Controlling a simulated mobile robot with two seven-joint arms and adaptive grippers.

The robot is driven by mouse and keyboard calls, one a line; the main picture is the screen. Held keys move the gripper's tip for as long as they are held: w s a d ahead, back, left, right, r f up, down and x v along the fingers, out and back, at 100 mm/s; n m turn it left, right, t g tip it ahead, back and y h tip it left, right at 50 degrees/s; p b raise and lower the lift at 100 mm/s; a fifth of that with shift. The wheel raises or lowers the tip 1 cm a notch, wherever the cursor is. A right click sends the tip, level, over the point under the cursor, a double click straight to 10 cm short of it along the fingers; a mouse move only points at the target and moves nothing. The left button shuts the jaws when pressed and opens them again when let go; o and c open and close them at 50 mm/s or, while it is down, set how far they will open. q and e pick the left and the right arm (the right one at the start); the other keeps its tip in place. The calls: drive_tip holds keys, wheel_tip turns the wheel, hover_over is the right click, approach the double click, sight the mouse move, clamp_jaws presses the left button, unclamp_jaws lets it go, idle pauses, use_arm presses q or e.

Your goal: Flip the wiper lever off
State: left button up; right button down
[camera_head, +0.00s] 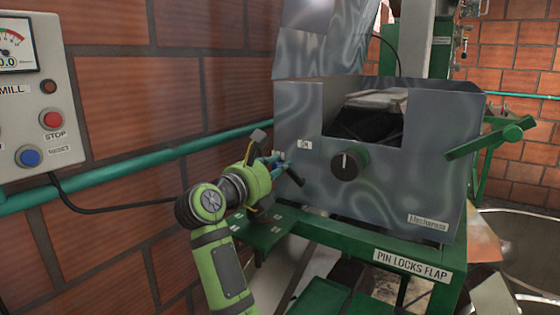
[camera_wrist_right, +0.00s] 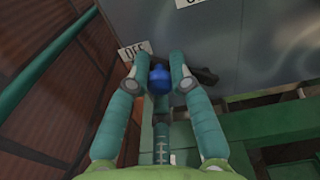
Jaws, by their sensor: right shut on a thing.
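The wiper lever shows in the head view as a dark bar (camera_head: 296,177) low on the left of the grey machine front, below an ON label (camera_head: 305,145). In the right wrist view a blue knob (camera_wrist_right: 159,79) sits between my fingertips, and a dark bar (camera_wrist_right: 207,76) shows just right of them. My right gripper (camera_head: 277,164) is shut on the lever, with the knob between its fingertips (camera_wrist_right: 160,77). An OFF label (camera_wrist_right: 134,51) shows just left of the knob. The fingers hide part of the lever. My left gripper is out of view.
A black round dial (camera_head: 348,162) is right of the lever. A green frame (camera_head: 415,262) labelled PIN LOCKS FLAP lies below. A teal pipe (camera_head: 120,172) runs along the brick wall on the left. A control box (camera_head: 35,95) with red and blue buttons hangs there.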

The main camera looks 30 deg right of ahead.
drive_tip(key=shift+w+r, duration=0.1)
drive_tip(key=shift+r, duration=0.05)
drive_tip(key=c, duration=1.2)
unclamp_jaws()
drive_tip(key=shift+o, duration=0.4)
drive_tip(key=shift+a, duration=0.1)
drive_tip(key=v, duration=0.7)
drive_tip(key=shift+a, duration=0.25)
